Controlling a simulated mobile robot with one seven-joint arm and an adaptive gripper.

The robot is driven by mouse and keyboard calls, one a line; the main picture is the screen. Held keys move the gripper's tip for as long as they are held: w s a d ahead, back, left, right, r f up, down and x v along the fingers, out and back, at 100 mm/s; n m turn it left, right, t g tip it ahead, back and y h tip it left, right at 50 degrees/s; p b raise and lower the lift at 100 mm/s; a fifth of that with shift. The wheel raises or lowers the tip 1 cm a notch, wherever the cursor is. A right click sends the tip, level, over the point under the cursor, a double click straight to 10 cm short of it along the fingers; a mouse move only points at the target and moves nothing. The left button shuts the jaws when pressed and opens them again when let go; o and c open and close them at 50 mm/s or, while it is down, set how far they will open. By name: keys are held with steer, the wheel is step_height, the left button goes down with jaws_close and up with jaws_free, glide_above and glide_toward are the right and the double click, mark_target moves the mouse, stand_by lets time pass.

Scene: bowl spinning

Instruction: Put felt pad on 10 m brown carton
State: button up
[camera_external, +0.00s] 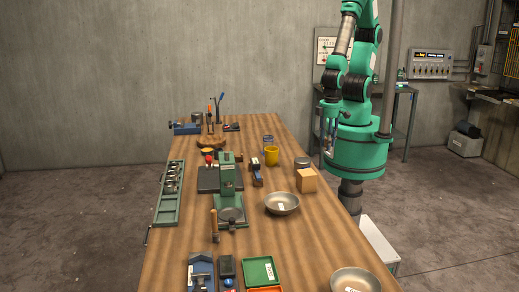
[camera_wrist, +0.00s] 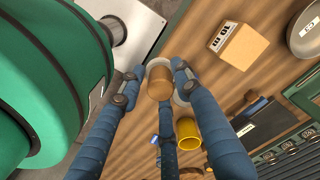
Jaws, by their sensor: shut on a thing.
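The brown carton (camera_external: 306,180) stands near the right edge of the table. In the wrist view the carton (camera_wrist: 243,46) shows a white label reading 10 M, upside down. My gripper (camera_external: 328,150) hangs just beyond the table's right edge, above and behind the carton. In the wrist view its blue fingers (camera_wrist: 156,78) are closed in around a round brown and pale thing (camera_wrist: 160,86). I cannot tell for sure whether this is the felt pad, and part of it is hidden by the fingertips. I make out no other felt pad.
A round metal tin (camera_external: 302,162) stands just behind the carton. A yellow cup (camera_external: 271,155) is to its left. A metal bowl (camera_external: 282,204) lies left of and in front of the carton. A green press (camera_external: 229,190) stands mid-table. Bare wood lies in front of the carton.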

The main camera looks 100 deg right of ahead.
steer(key=w+a, duration=0.3)
steer(key=w, duration=0.1)
steer(key=w+a+f, duration=0.1)
steer(key=w+a, duration=0.2)
steer(key=w, duration=0.1)
steer(key=w+a, duration=0.4)
steer(key=shift+w+f, duration=0.2)
steer(key=shift+f, duration=0.05)
steer(key=shift+f, duration=1.7)
steer(key=shift+f, duration=0.15)
steer(key=o, duration=1.2)
steer(key=shift+c, duration=0.2)
step_height(320, 180, up, 12)
